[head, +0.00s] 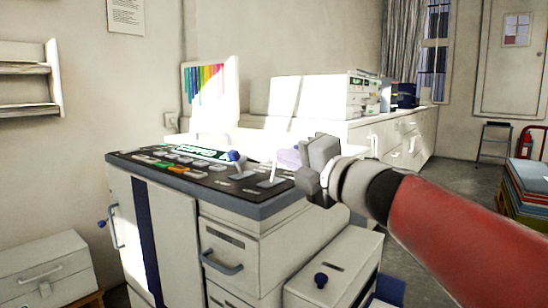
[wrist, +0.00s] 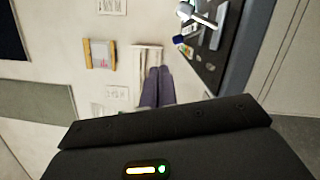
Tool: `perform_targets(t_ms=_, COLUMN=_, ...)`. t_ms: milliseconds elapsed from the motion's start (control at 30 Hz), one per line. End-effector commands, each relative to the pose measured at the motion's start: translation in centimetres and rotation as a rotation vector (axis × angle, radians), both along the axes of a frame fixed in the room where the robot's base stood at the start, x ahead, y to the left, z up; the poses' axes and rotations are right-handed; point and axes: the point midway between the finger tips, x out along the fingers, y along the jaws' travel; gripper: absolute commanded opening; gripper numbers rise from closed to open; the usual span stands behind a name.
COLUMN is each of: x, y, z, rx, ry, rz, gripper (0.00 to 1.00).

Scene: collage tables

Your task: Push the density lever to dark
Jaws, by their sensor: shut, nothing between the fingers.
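A copier-like machine (head: 255,212) has a dark sloped control panel (head: 130,156) on top. Two levers rise from slots on the panel's right part: one with a blue knob (head: 235,156), the other a pale lever (head: 273,171) nearer my gripper. I cannot read which is the density lever or where dark is marked. My gripper (head: 298,153) is just right of the pale lever, above the panel's right end; contact cannot be told. In the wrist view my shut, empty fingers (wrist: 157,87) are apart from the pale lever (wrist: 203,19) and blue knob (wrist: 179,39) at the upper right.
Drawers and a box-like unit (head: 335,268) with a dark knob stand below the panel's right end. A white counter (head: 395,127) with equipment is behind. A stack of coloured sheets (head: 528,185) is at the right. Grey floor is open between them.

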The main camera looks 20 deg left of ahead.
Motion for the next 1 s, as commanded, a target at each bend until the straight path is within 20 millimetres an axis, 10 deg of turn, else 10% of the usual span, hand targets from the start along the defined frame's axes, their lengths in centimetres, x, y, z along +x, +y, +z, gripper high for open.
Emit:
perform_targets(t_ms=700, x=-1.3, y=-3.4, z=0.2, rx=0.038, ry=0.029, rz=-0.052, gripper=0.0)
perform_targets(t_ms=867, x=0.0, y=-9.9, z=-0.7, rx=0.264, ry=0.204, rz=-0.336, gripper=0.0)
perform_targets(t_ms=1000, x=-0.8, y=-18.9, z=-5.9, rx=0.569, ry=0.487, rz=-0.694, gripper=0.0)
